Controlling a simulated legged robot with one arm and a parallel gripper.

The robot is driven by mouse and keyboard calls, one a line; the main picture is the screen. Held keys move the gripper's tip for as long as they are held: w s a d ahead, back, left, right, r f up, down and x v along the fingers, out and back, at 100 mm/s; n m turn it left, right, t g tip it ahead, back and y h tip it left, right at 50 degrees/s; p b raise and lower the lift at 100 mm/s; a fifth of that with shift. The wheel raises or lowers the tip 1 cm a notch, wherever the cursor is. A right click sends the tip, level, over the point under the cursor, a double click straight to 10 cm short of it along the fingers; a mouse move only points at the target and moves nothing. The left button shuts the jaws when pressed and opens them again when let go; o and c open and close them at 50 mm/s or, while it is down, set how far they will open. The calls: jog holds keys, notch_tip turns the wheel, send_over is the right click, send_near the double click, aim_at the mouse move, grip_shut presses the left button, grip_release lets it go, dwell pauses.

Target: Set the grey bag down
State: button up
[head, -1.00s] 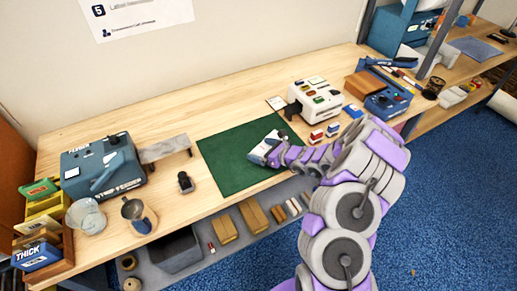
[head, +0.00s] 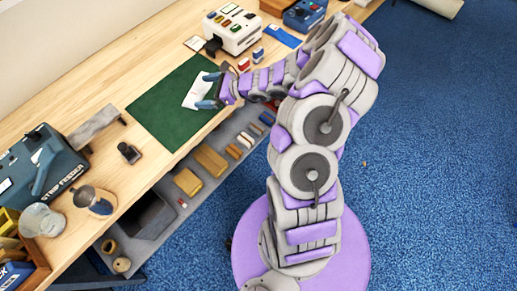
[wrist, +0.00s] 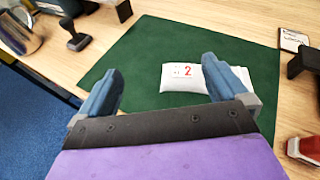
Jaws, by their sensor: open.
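The grey bag (head: 194,95), pale and marked with a red "2", lies on the green mat (head: 160,118). It also shows in the wrist view (wrist: 180,78), flat beyond my fingers. My gripper (head: 210,90) is over the mat at the bag's right side in the head view. In the wrist view my gripper (wrist: 160,85) is open, its two blue fingers wide apart with nothing held between them. The right finger hides part of the bag; I cannot tell whether they touch.
A white machine (head: 232,30) stands behind the mat, with small red-and-white blocks (head: 250,60) near it. A lower shelf (head: 225,140) holds several blocks. The mat around the bag is clear.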

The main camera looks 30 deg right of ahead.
jog(key=s+a+r+n+g+y, duration=0.35)
jog(key=s+a+r+n, duration=0.35)
jog(key=a+r, duration=0.4)
jog(key=s+a+r+n+g+h, duration=0.1)
jog(key=s+a+r+n+g, duration=0.15)
jog(key=s+n, duration=0.3)
jog(key=s+a+r+n+g+h, duration=0.2)
jog(key=s+a+n+g, duration=0.25)
jog(key=s, duration=0.25)
jog(key=s+d+r+n+h, duration=0.1)
jog(key=s+d+n+h, duration=0.3)
jog(key=s+d, duration=0.3)
jog(key=s+d+r+n+h, duration=0.1)
jog(key=s+d+n+h, duration=0.3)
jog(key=s, duration=0.9)
jog(key=d+g+h, duration=0.1)
jog(key=d+h, duration=0.1)
jog(key=d, duration=0.2)
jog(key=shift+s+d+h, duration=0.25)
jog(key=shift+d+h, duration=0.05)
jog(key=shift+h, duration=0.05)
